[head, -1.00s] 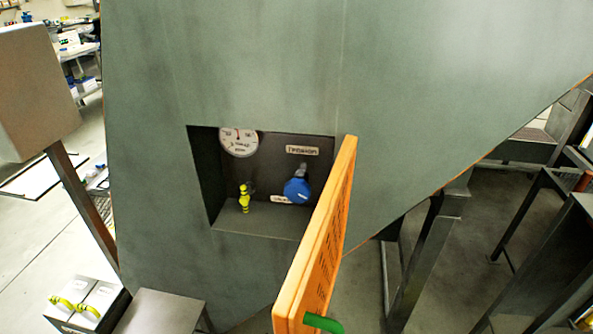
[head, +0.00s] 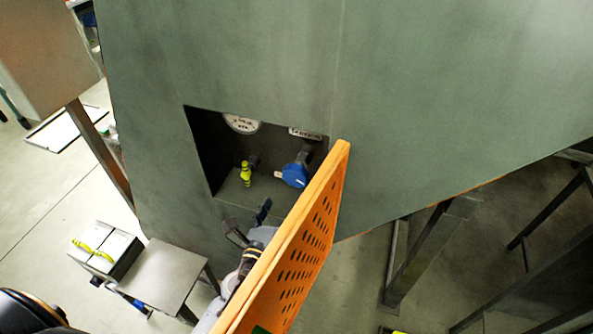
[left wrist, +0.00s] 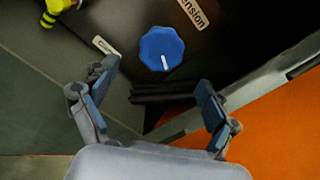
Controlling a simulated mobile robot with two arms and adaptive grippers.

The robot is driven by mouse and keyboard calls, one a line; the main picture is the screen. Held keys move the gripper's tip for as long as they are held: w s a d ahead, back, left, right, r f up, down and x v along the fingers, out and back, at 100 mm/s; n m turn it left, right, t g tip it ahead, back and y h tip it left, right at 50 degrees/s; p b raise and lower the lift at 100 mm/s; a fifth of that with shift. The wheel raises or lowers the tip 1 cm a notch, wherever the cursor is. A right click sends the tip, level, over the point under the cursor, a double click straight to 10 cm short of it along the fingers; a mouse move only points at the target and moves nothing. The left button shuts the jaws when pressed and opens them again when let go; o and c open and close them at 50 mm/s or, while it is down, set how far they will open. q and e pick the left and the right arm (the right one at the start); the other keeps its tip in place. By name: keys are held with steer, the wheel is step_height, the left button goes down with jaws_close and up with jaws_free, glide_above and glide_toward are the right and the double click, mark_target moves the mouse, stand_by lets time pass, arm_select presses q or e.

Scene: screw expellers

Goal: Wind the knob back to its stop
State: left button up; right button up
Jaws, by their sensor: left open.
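The blue knob (head: 295,175) sits on the back panel of a recess in the green machine. In the left wrist view the knob (left wrist: 161,48) has a lobed edge and a white pointer line toward its lower side. A label reading "ension" (left wrist: 193,13) is beside it. My left gripper (head: 250,222) is in front of the recess, below and left of the knob, partly hidden by the orange door. In the left wrist view my left gripper (left wrist: 158,82) is open and empty, its fingers apart and short of the knob. My right gripper is not in view.
The orange perforated door (head: 300,245) stands open at the recess's right side, close to my left arm. A yellow-handled valve (head: 246,173) is left of the knob, below a round gauge (head: 241,123). A small metal table (head: 165,272) stands at lower left.

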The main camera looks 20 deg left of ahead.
mark_target(295, 181)
arm_select(q)
steer(key=w, duration=0.6)
steer(key=w+p, duration=0.1)
steer(key=w, duration=0.2)
steer(key=shift+d, duration=0.25)
steer(key=shift+s, duration=0.1)
steer(key=c, duration=1.2)
